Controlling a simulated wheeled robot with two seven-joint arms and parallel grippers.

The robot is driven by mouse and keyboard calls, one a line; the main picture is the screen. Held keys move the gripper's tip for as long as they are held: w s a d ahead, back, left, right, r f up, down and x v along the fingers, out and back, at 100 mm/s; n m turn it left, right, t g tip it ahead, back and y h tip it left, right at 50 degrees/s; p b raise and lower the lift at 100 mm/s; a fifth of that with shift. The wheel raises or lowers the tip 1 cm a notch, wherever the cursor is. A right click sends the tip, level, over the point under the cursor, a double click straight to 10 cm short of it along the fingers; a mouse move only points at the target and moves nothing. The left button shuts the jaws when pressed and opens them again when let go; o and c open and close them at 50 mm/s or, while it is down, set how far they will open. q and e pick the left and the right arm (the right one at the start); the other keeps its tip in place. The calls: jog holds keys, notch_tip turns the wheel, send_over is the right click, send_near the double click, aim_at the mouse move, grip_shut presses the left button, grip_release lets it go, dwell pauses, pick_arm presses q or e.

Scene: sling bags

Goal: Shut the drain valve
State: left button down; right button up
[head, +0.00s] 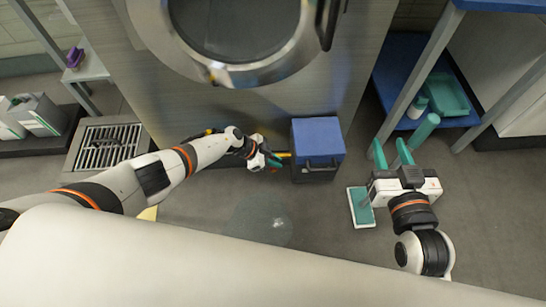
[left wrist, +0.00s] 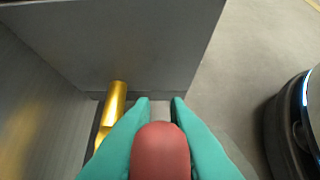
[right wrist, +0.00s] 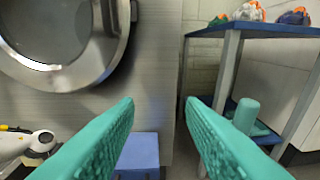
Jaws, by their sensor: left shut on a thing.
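The drain valve's red handle (left wrist: 160,150) is between the teal fingers of my left gripper (left wrist: 159,102), which is shut on it. A brass pipe (left wrist: 115,105) shows just left of the fingers in the left wrist view. In the head view my left gripper (head: 272,160) is low at the machine's front, left of a blue-topped box (head: 318,135); the handle is mostly hidden there. How far the valve is turned cannot be told. My right gripper (head: 391,152) is open and empty, right of the box; its fingers spread apart in the right wrist view (right wrist: 160,105).
The steel machine (head: 300,95) with a round door stands behind. A shelf rack (head: 410,85) with teal items is at right. A teal-and-white pad (head: 361,207) lies on the floor. A wet patch (head: 265,225) is in front; a floor grate (head: 108,143) is at left.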

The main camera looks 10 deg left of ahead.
pick_arm(q)
jog(key=shift+w+d+y+p, duration=0.1)
jog(key=shift+d+y+p, duration=0.2)
jog(key=shift+y+p, duration=0.6)
jog(key=shift+f+g+p, duration=0.1)
jog(key=shift+g+p, duration=0.2)
jog(key=shift+p, duration=0.05)
pick_arm(e)
jog(key=s+d+f+g+h, duration=0.2)
jog(key=s+d+f+g, duration=0.1)
jog(key=s+f+g, duration=0.4)
jog(key=shift+s+d+f+g, duration=0.2)
jog(key=shift+f+g, duration=0.3)
jog(key=shift+f, duration=0.45)
pick_arm(q)
jog(key=shift+d, duration=0.1)
jog(key=c, duration=1.4)
grip_release()
pick_arm(e)
jog(key=shift+w, duration=0.1)
